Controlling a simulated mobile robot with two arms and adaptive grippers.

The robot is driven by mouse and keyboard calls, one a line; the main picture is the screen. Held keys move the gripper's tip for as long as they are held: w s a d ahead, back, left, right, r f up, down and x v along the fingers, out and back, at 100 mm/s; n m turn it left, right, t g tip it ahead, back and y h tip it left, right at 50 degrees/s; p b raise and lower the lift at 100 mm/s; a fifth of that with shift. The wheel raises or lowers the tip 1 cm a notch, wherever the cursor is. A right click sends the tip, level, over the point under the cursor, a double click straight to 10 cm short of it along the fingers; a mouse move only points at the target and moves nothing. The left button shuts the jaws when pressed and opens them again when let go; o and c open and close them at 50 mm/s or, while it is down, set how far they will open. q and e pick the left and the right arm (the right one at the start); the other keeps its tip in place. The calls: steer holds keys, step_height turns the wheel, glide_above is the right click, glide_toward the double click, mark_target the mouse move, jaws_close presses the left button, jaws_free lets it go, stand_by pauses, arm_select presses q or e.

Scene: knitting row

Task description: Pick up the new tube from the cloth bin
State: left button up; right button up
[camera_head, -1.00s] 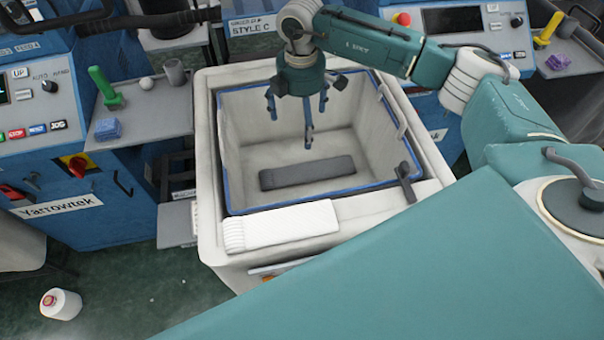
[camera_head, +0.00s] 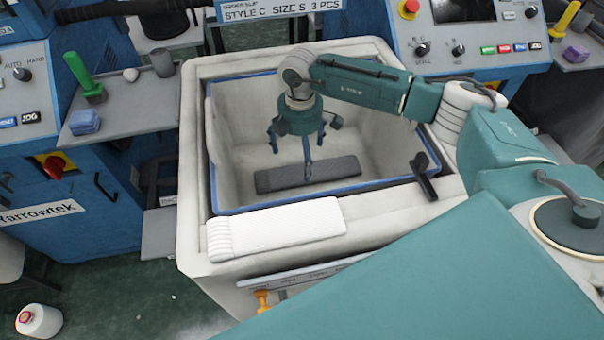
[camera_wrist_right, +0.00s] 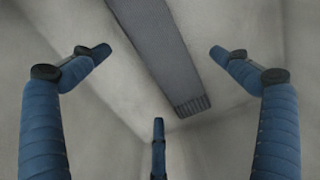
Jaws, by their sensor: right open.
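The new tube (camera_head: 325,173) is a dark grey, flat, long knitted piece lying on the floor of the cloth bin (camera_head: 232,188). In the right wrist view the tube (camera_wrist_right: 160,50) runs diagonally, with its ribbed end near the middle. My right gripper (camera_head: 303,152) points down inside the bin, above and just behind the tube in the head view. Its fingers are spread and hold nothing; in the wrist view the open fingers (camera_wrist_right: 158,85) stand around the tube's end, apart from it. My left gripper is not in view.
A folded white piece (camera_head: 275,230) lies on the bin's front ledge, and a dark clip-like handle (camera_head: 424,176) stands at its right rim. Blue machines (camera_head: 60,200) flank the bin. A yarn cone (camera_head: 39,321) is on the floor at left.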

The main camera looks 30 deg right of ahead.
mark_target(301, 168)
step_height(301, 168, down, 5)
steer(key=shift+w+d+f+p, duration=0.1)
steer(key=shift+f+p, duration=0.05)
steer(key=shift+p, duration=0.3)
steer(key=c, duration=1.1)
